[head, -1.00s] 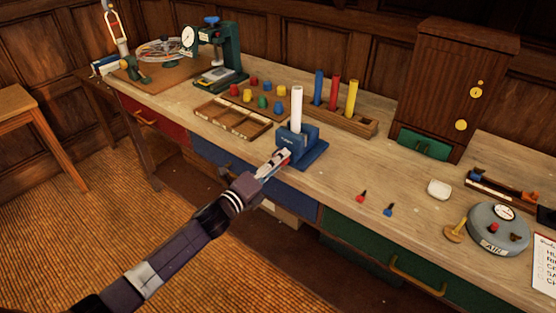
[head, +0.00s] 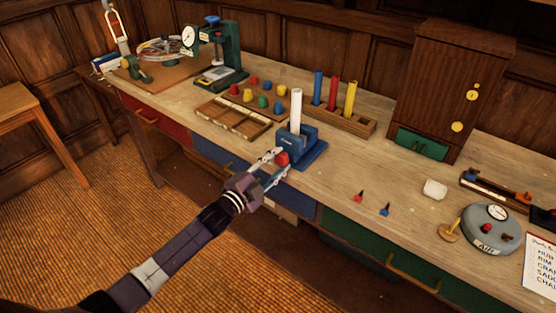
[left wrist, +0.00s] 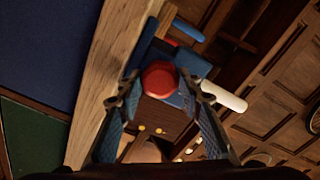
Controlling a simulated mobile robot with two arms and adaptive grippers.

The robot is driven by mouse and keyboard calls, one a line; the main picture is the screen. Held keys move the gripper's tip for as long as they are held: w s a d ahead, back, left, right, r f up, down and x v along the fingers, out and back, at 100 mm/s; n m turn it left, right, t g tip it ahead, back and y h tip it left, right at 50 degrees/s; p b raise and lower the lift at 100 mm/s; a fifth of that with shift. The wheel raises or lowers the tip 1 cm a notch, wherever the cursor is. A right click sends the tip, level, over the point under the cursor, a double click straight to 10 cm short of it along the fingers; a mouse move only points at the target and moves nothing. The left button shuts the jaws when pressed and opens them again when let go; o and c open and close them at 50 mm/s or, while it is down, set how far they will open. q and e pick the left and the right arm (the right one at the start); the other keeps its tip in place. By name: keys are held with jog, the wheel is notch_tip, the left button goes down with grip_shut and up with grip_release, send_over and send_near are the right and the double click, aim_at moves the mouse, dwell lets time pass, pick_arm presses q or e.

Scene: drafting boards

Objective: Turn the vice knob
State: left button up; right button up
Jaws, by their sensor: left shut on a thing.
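The blue vice (head: 309,150) stands at the front edge of the bench and holds a white rod (head: 297,111) upright. Its red knob (head: 283,158) faces the front. In the left wrist view the red knob (left wrist: 159,78) shows as a many-sided cap, with the blue vice behind it. My left gripper (head: 275,164) comes in from the front, its fingers on either side of the knob and shut on it. The left wrist view also shows the two fingers (left wrist: 159,93) flanking the knob. My right gripper is in neither view.
A shallow wooden tray (head: 234,123) and a board with coloured pegs (head: 263,102) lie left of the vice. A rack (head: 340,120) with coloured rods stands behind it. Small red and blue pieces lie to the right, with clear bench around them.

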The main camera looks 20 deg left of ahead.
pick_arm(q)
jog(key=n, duration=0.3)
jog(key=shift+n+p, duration=0.4)
jog(key=n, duration=0.3)
jog(key=shift+n, duration=0.3)
jog(key=n, duration=0.3)
jog(key=shift+f+n+p, duration=0.1)
jog(key=shift+n+p, duration=0.2)
jog(key=shift+p, duration=0.05)
jog(key=n, duration=0.2)
jog(key=shift+n, duration=0.4)
jog(key=n+b, duration=0.1)
jog(key=n, duration=0.2)
jog(key=shift+n, duration=0.3)
jog(key=n+b, duration=0.1)
jog(key=n, duration=0.2)
jog(key=shift+a+f+n, duration=0.1)
jog(key=shift+n, duration=0.2)
jog(key=n+b, duration=0.1)
jog(key=n, duration=0.3)
jog(key=shift+b, duration=0.35)
jog(key=shift+n+b, duration=0.55)
jog(key=shift+n, duration=1.15)
